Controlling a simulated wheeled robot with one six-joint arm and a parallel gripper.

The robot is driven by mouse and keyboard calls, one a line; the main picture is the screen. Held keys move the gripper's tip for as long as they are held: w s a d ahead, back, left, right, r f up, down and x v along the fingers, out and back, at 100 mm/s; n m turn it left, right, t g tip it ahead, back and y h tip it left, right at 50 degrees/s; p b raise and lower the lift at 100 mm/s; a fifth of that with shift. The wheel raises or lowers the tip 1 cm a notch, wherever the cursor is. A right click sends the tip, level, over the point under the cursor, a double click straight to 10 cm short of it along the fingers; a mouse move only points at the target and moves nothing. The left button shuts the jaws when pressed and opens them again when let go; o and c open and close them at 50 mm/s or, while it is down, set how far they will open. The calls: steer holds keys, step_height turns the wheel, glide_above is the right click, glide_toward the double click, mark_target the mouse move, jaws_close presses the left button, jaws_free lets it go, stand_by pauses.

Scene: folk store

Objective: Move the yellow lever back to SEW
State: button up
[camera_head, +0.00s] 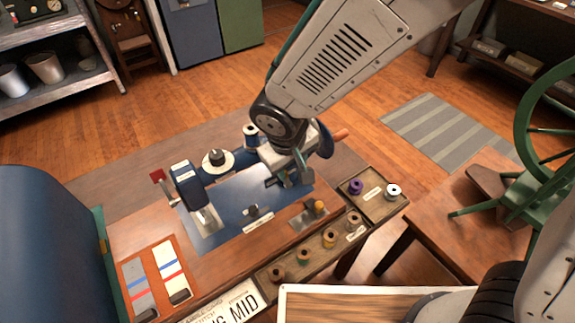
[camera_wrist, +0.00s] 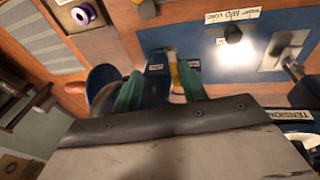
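The blue sewing machine (camera_head: 188,185) stands on a wooden table, with its blue bed plate (camera_head: 235,205) beside it. In the wrist view a narrow yellow lever (camera_wrist: 174,70) stands at the edge of the blue plate (camera_wrist: 185,38). Two small white labels flank it; their words are too small to read. My gripper (camera_wrist: 160,84) is open, with its two green fingers apart. The lever shows close beside the right finger; I cannot tell whether they touch. In the head view my gripper (camera_head: 286,180) is over the machine's right end and hides the lever.
A wooden tray (camera_head: 290,284) with several spools runs along the table's front edge. A smaller tray (camera_head: 374,208) holds a purple and a white spool. An orange handle (camera_head: 341,134) sticks out beside my gripper. A green spinning wheel (camera_head: 522,135) stands at the right.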

steer(key=shift+w+d+f, duration=0.35)
steer(key=shift+w+d, duration=0.05)
steer(key=shift+d, duration=0.15)
steer(key=shift+w+d+f, duration=0.35)
steer(key=shift+d, duration=0.2)
steer(key=shift+a+r, duration=0.1)
steer(key=shift+r, duration=0.05)
steer(key=shift+s+a+r, duration=0.15)
steer(key=shift+a+r, duration=0.1)
steer(key=shift+r, duration=0.1)
steer(key=shift+r, duration=0.1)
steer(key=v, duration=0.7)
steer(key=shift+s+r, duration=0.15)
steer(key=shift+r, duration=0.25)
